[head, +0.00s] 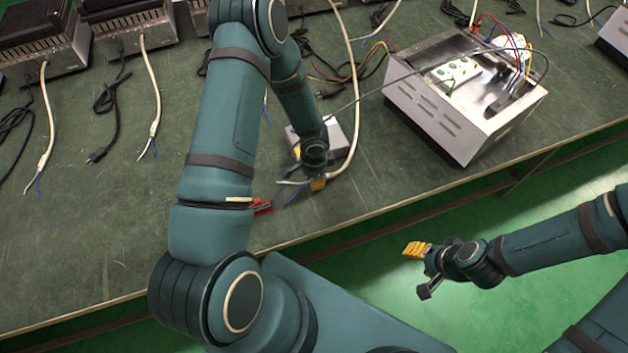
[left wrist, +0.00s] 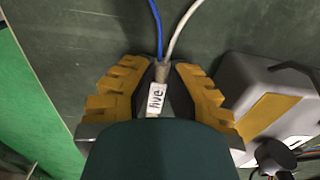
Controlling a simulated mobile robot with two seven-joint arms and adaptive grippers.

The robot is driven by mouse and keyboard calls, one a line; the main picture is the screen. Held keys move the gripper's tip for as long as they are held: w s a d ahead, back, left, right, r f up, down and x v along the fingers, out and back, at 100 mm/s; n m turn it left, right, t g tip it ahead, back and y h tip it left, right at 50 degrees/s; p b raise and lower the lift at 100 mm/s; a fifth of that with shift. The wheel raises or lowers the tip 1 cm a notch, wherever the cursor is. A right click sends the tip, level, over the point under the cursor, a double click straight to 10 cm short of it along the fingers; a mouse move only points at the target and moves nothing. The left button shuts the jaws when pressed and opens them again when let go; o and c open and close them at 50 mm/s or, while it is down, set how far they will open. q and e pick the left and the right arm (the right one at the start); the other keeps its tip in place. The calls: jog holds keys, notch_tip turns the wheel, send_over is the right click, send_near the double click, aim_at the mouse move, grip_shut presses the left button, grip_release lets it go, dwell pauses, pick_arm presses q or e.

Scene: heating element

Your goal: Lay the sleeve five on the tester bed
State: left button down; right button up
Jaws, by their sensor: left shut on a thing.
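The sleeve (left wrist: 157,97), a pale cable end with a white label reading "five", lies between the yellow-padded fingers of my left gripper (left wrist: 160,85). A blue and a white wire extend beyond it. In the head view my left gripper (head: 312,184) is shut on it, low over the bench's front part; the arm hides much of it. A small grey box with a yellow patch is close beside the gripper in the left wrist view (left wrist: 285,85) and the head view (head: 340,138); I cannot tell whether it is the tester bed. My right gripper (head: 420,271) is open and empty, off the bench.
An open metal box (head: 455,115) with sockets and coloured wires stands on the green bench (head: 95,235) to the right. A red item (head: 262,207) lies near the front edge, partly behind my arm. Several heaters and cables line the back. The front left is clear.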

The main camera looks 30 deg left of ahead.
pick_arm(q)
jog(key=shift+f, duration=0.3)
jog(key=shift+f, duration=0.2)
jog(key=c, duration=1)
grip_release()
jog(key=shift+c, duration=0.2)
